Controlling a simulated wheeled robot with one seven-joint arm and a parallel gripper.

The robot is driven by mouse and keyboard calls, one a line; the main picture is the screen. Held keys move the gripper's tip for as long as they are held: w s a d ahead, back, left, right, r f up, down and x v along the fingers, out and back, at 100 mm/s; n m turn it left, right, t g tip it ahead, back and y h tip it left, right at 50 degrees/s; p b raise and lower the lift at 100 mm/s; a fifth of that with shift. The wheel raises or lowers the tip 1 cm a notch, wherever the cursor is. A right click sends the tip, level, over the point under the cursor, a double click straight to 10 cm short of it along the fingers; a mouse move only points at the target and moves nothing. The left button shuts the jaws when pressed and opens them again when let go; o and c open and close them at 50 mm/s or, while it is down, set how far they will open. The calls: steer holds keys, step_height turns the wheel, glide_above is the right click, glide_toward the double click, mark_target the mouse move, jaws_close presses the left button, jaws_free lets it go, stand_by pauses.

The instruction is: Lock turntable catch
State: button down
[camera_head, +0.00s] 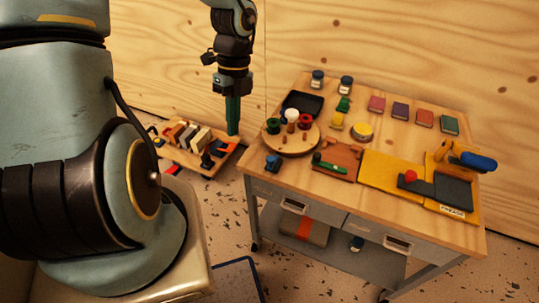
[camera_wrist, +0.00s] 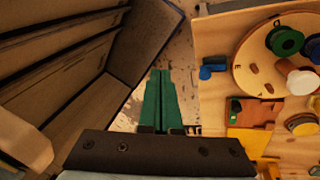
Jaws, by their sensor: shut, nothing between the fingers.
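The turntable is a round wooden disc (camera_head: 290,146) at the left end of the workbench, with green, red and white spools standing on it. It also shows at the right of the wrist view (camera_wrist: 248,82), with small dark slots. A small blue block (camera_head: 273,162), possibly the catch, sits on the bench just off the disc's near left edge; it is beside the disc in the wrist view (camera_wrist: 212,68). Whether it is locked I cannot tell. My gripper (camera_head: 233,132) has green fingers pointing down, shut and empty, left of the bench and apart from it; the fingertips (camera_wrist: 162,73) show over floor.
A brown holder (camera_head: 337,160) with a green tool lies right of the disc. A black tray (camera_head: 303,104) is behind it. Yellow boards (camera_head: 390,172) and a blue-handled tool (camera_head: 478,161) are farther right. A low tray of items (camera_head: 195,150) stands left.

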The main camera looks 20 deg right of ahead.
mark_target(273, 159)
steer(key=s+d+f+m+p, duration=0.1)
steer(key=s+d+m, duration=0.2)
steer(key=d+m, duration=0.4)
steer(key=m, duration=0.5)
steer(key=shift+s+d+f+g, duration=0.15)
steer(key=shift+s+d+g, duration=0.05)
steer(key=shift+s+g, duration=0.2)
steer(key=shift+w+d+f+p, duration=0.15)
steer(key=shift+f+p, duration=0.6)
steer(key=shift+f, duration=1.75)
steer(key=shift+w+a+f+p, duration=0.1)
steer(key=shift+f+p, duration=0.6)
steer(key=shift+f, duration=1.8)
